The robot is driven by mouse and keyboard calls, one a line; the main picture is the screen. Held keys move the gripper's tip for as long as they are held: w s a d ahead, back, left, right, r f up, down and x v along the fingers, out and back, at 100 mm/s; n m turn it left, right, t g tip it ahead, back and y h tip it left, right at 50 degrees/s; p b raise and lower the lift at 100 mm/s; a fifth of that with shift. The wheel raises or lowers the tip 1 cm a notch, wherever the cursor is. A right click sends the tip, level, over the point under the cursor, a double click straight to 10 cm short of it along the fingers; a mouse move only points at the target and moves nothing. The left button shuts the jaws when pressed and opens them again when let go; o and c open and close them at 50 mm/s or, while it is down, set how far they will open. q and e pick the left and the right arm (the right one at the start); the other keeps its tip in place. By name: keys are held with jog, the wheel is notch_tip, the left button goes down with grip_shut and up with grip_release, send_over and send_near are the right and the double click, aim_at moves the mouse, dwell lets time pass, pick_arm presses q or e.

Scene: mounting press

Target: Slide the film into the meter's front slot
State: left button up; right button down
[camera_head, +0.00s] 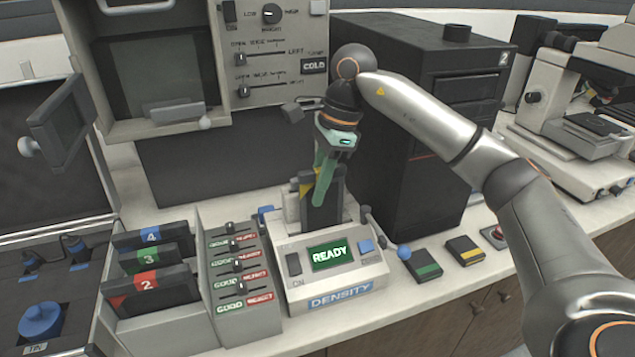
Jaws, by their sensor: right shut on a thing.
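The density meter (325,298) is a pale box on the counter with a green READY screen and a blue button. A dark, flat film (337,192) with a yellow corner mark stands upright at the back of the meter's top. My right gripper (321,192), with green fingers, points down and is shut on this film. The fingers hide part of the film. The film's lower edge meets the meter's upper body in the picture, but I cannot tell whether it is in a slot. My left gripper is not in view.
Numbered dark films (150,285) stand in a rack at the left. A sorting panel (238,290) with GOOD and REJECT sliders is left of the meter. A blue-knobbed lever (403,251) is at its right. A black cabinet (425,130) stands behind. An open door (62,125) hangs at upper left.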

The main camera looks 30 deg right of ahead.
jog(key=shift+f, duration=0.6)
jog(key=c, duration=0.7)
grip_release()
jog(key=shift+c, duration=0.2)
jog(key=shift+r, duration=0.1)
jog(key=p+v, duration=0.1)
jog(key=v, duration=1)
jog(key=shift+r, duration=0.1)
jog(key=shift+s+d+r+p, duration=0.2)
jog(key=shift+r+p, duration=0.25)
jog(key=shift+r, duration=0.15)
